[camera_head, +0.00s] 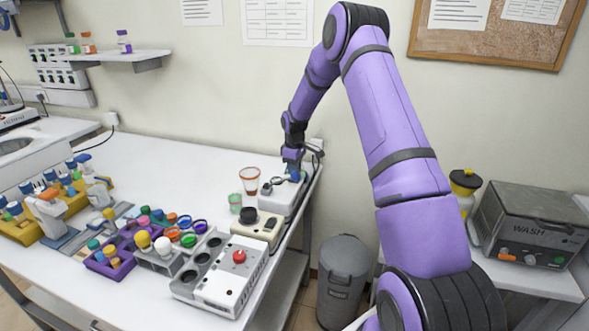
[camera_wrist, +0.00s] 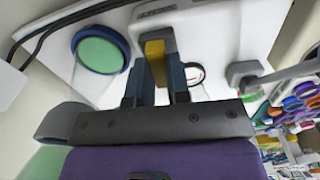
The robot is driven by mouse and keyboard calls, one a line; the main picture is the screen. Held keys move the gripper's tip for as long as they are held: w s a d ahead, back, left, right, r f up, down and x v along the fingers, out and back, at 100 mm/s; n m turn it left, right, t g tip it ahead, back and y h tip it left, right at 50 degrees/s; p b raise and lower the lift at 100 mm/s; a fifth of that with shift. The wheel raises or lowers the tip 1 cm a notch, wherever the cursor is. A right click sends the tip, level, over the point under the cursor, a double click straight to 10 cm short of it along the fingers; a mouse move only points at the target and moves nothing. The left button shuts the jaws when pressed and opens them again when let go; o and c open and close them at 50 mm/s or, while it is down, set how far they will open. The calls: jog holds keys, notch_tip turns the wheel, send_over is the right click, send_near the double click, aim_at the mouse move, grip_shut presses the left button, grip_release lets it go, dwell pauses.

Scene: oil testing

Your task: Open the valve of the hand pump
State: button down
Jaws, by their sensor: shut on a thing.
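The hand pump (camera_head: 283,197) appears to be the white box at the right end of the bench. A grey fitting and a lever show on its top; in the wrist view its white body (camera_wrist: 215,35) lies beyond my fingers, with a grey fitting (camera_wrist: 243,74) to the right. My gripper (camera_head: 292,166) reaches down over the pump's back part. In the wrist view the fingers (camera_wrist: 158,50) are close together around a small yellow piece, likely the valve (camera_wrist: 155,62). The fingers hide much of it, and how far it is turned cannot be told.
A green-topped, blue-rimmed round part (camera_wrist: 100,50) sits left of my fingers in the wrist view. Close to the pump stand a brown-rimmed beaker (camera_head: 249,180), a green cup (camera_head: 235,203) and a beige device (camera_head: 258,228). A grey bin (camera_head: 342,275) stands beside the bench.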

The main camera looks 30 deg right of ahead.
jog(key=shift+n, duration=0.5)
jog(key=c, duration=1.1)
grip_release()
jog(key=shift+r, duration=0.1)
notch_tip(320, 180, up, 11)
jog(key=shift+f, duration=0.2)
